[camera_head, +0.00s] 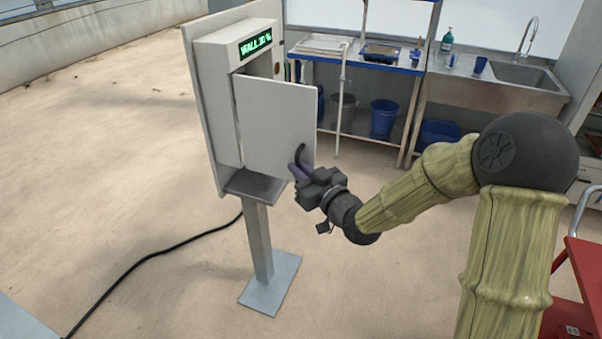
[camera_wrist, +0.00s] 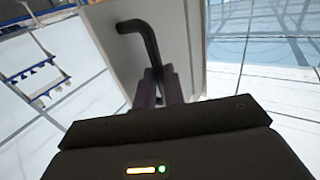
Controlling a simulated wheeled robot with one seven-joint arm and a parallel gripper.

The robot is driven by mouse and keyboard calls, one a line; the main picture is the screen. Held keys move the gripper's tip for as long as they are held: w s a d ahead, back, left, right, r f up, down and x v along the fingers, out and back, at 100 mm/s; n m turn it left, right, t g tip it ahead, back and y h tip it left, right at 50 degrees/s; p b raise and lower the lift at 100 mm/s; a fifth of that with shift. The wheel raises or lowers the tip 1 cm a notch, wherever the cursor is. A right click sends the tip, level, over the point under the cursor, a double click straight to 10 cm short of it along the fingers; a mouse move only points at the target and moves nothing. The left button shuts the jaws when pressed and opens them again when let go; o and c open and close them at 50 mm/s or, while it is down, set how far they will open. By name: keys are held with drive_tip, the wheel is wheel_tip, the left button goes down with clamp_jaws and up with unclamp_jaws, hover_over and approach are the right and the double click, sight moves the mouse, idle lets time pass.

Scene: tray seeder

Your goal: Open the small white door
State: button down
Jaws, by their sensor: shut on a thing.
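The small white door (camera_head: 268,122) is on a white box (camera_head: 222,55) with a green lit display, mounted on a post. The door stands partly open, swung out from the box, with a gap along its upper edge. A dark bent handle (camera_wrist: 141,32) is on the door, near its free edge in the head view. My gripper (camera_head: 300,172) is shut on the handle; its fingers (camera_wrist: 160,88) close around the handle's lower part in the wrist view. The box's inside is mostly hidden behind the door.
A grey base plate (camera_head: 271,284) holds the post. A black cable (camera_head: 150,257) runs over the floor at left. A bench with a blue-edged top (camera_head: 357,61) and a sink (camera_head: 520,78) stand behind. A red cart (camera_head: 582,268) is at right. Floor left of the post is open.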

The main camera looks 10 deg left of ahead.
drive_tip(key=shift+s+a+r, duration=0.1)
drive_tip(key=shift+a+r, duration=0.25)
drive_tip(key=c, duration=1.8)
unclamp_jaws()
drive_tip(key=o, duration=0.3)
drive_tip(key=shift+a+f, duration=0.2)
drive_tip(key=shift+a, duration=0.05)
drive_tip(key=shift+d+f, duration=0.1)
drive_tip(key=shift+d, duration=0.25)
drive_tip(key=shift+b+v, duration=5.95)
drive_tip(key=shift+v, duration=2.7)
